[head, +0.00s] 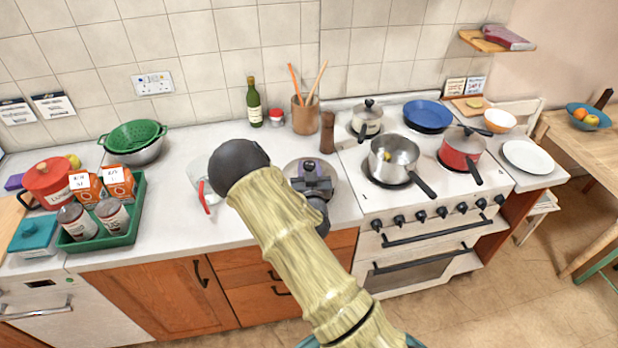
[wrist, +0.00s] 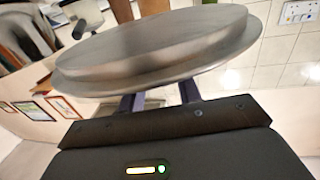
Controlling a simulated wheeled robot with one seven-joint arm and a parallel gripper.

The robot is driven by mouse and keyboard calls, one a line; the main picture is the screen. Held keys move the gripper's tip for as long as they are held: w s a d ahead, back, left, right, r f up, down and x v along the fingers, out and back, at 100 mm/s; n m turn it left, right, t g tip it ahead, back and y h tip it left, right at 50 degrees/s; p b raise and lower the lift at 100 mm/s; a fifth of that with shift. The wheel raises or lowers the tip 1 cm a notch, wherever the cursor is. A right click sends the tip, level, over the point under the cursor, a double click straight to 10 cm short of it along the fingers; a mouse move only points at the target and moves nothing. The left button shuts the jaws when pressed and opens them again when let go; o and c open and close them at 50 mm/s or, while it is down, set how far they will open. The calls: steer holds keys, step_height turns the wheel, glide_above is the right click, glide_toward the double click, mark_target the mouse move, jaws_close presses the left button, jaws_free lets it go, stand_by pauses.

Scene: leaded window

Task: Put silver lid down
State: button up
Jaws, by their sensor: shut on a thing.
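The silver lid (head: 328,168) is a round flat metal disc, seen from above in the head view over the counter just left of the stove. My gripper (head: 311,172) is shut on its knob. In the wrist view the lid (wrist: 160,50) fills the upper middle, with my gripper's two fingers (wrist: 160,98) against it. The knob is mostly hidden between the fingers. I cannot tell whether the lid touches the counter. An uncovered silver saucepan (head: 394,153) with something yellow inside stands on the stove, right of the lid.
A wooden utensil pot (head: 305,116) and a brown pepper mill (head: 327,133) stand close behind the lid. A clear item with a red handle (head: 206,198) lies left of my arm. The counter (head: 185,150) is bare around the back left. A green tray (head: 128,222) stands further left.

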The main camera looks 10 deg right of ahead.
steer(key=shift+f+p, duration=0.55)
steer(key=shift+f, duration=1.5)
steer(key=shift+f+b, duration=0.35)
steer(key=shift+b, duration=0.05)
steer(key=shift+s+f+b, duration=0.2)
steer(key=shift+f+b, duration=0.1)
steer(key=shift+b, duration=0.05)
steer(key=o, duration=1.1)
steer(key=shift+f, duration=0.1)
steer(key=shift+s, duration=0.1)
